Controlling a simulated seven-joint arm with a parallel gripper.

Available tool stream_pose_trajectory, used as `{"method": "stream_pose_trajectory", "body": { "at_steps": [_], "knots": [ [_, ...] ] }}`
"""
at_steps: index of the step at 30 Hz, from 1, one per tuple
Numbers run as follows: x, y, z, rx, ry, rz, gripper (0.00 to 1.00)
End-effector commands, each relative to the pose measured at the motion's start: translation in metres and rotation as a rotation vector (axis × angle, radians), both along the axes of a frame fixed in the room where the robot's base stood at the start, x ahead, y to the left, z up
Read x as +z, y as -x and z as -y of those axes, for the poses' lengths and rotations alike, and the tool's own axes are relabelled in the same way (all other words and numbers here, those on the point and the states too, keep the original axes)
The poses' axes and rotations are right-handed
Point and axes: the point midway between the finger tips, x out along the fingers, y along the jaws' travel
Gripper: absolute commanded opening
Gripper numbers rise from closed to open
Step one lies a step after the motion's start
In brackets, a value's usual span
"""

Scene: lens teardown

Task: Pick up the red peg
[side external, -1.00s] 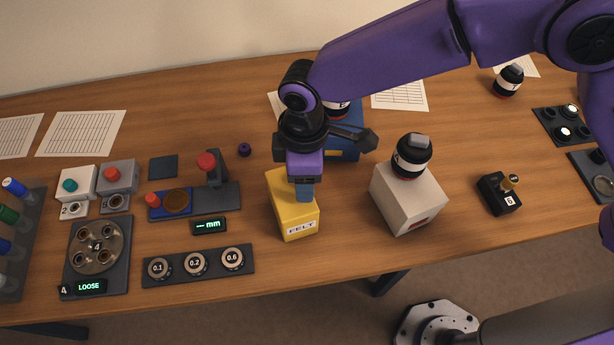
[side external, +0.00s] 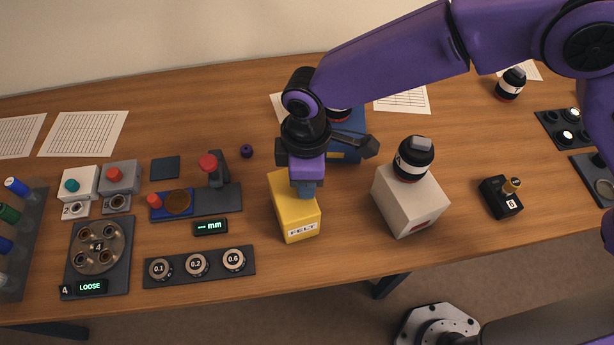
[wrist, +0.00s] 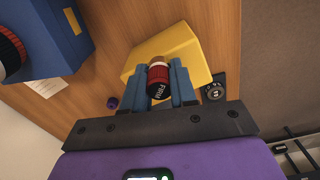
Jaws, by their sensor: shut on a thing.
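A red peg (wrist: 158,76) with a dark end marked "FIRM" sits between the two blue fingers of my gripper (wrist: 164,82) in the wrist view. My gripper is shut on it. The peg's tan far end points at the yellow box (wrist: 192,52); I cannot tell whether it touches the box. In the side view, my gripper (side external: 305,188) points down over the top of the yellow box (side external: 297,216), labelled "FELT". The peg is hidden there behind the fingers.
A white box (side external: 402,205) with a black-and-white bottle on top stands to the right. A blue box (side external: 347,146) stands behind my gripper.

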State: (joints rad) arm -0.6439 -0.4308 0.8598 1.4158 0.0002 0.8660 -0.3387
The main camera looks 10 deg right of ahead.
Motion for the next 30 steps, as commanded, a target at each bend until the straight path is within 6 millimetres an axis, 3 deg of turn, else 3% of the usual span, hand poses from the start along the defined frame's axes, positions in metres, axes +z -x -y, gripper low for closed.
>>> {"method": "stream_pose_trajectory", "body": {
  "at_steps": [8,18,30],
  "knots": [
    [0.034,0.003,0.004,0.0,-0.003,0.001,0.0],
    [0.092,0.033,0.048,0.001,-0.003,0.001,0.0],
    [0.119,0.069,0.103,0.0,-0.002,0.0,0.0]
  ]
}}
